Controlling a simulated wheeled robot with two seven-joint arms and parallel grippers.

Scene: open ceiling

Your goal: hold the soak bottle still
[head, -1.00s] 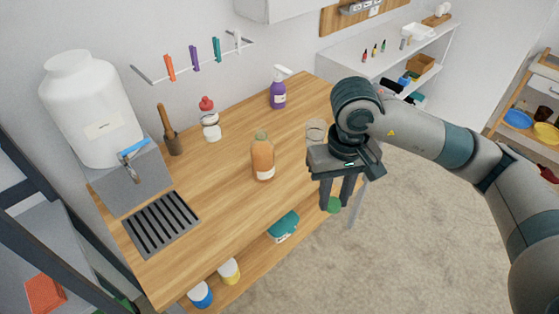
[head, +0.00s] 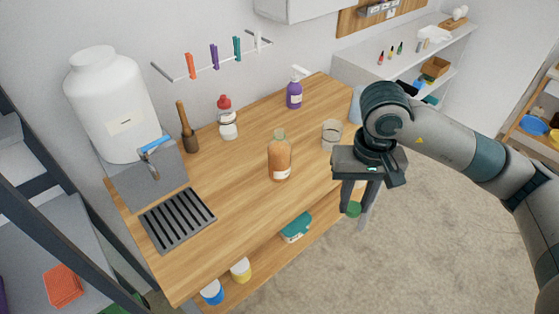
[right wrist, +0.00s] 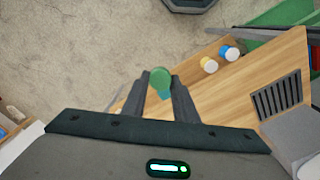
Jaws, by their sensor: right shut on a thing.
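An amber bottle (head: 279,160) with a pale label and a greenish neck stands upright on the wooden bench; it appears to be the soak bottle. No gripper touches it. My right gripper (head: 357,207) is beyond the bench's right edge, over the floor side, pointing down. It is shut on a small round green thing (head: 353,210), which also shows between the fingertips in the right wrist view (right wrist: 160,78). Whether it is a cap, I cannot tell. My left gripper is in neither view.
A glass jar (head: 331,134) stands between bottle and right arm. A purple pump bottle (head: 294,93), red-capped bottle (head: 227,121), wooden-handled tool (head: 188,130), and white tank (head: 112,105) stand behind. A dark drain grate (head: 177,219) is at left. Bench around the bottle is clear.

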